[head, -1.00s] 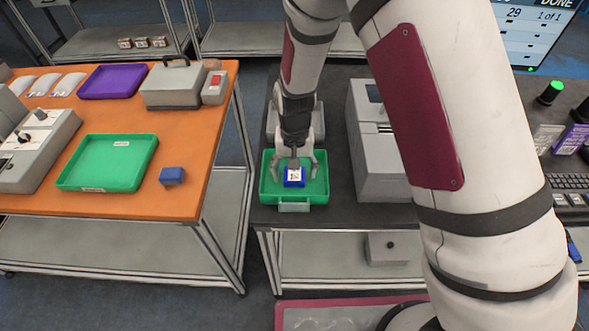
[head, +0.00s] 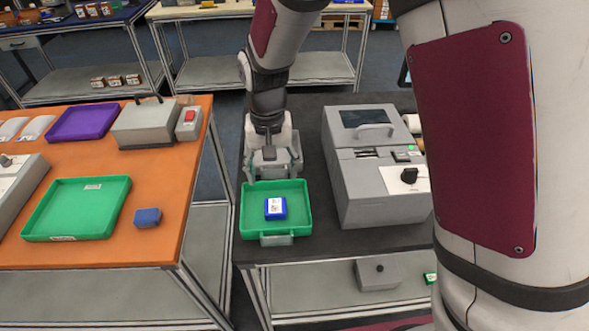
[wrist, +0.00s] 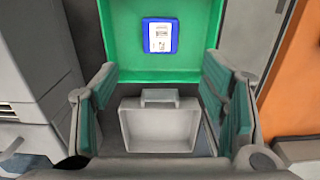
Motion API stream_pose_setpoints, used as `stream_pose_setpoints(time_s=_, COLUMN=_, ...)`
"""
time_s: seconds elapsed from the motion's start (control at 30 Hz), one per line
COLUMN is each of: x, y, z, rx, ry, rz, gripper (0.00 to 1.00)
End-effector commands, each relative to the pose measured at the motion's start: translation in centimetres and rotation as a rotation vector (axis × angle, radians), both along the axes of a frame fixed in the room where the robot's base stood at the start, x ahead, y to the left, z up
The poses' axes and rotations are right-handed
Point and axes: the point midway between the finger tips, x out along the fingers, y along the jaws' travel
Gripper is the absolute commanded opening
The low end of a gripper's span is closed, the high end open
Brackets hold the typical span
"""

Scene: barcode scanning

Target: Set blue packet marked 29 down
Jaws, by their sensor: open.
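The blue packet (head: 276,208) with a white label lies flat in the green tray (head: 249,228) on the dark bench. It also shows in the wrist view (wrist: 160,36), near the top edge; its number is too small to read. My gripper (head: 272,173) is open and empty, behind the tray's far edge and apart from the packet. In the wrist view its two green-padded fingers (wrist: 160,90) stand wide apart, with the packet beyond them.
A grey box with a handle (wrist: 140,128) shows between my fingers in the wrist view. A grey machine (head: 385,195) stands right of the tray. On the orange table (head: 115,255) at left are another green tray (head: 35,220), a blue block (head: 147,217) and a purple tray (head: 82,123).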

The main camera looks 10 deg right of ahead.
Motion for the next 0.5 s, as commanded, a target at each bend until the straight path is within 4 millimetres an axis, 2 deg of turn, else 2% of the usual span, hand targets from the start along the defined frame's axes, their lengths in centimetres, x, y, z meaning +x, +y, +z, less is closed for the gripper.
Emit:
stream_pose_setpoints(time_s=0.17, x=0.0, y=0.0, z=0.2, rx=0.001, ry=-0.001, rz=0.0, gripper=0.66)
stream_pose_setpoints(time_s=0.27, x=-0.1, y=-0.6, z=1.4, rx=0.012, ry=-0.013, rz=-0.002, gripper=0.66)
stream_pose_setpoints(time_s=0.37, x=-0.5, y=-2.0, z=4.1, rx=0.033, ry=-0.043, rz=-0.003, gripper=0.66)
stream_pose_setpoints(time_s=0.5, x=-2.2, y=-5.2, z=9.2, rx=0.066, ry=-0.105, rz=-0.002, gripper=0.66)
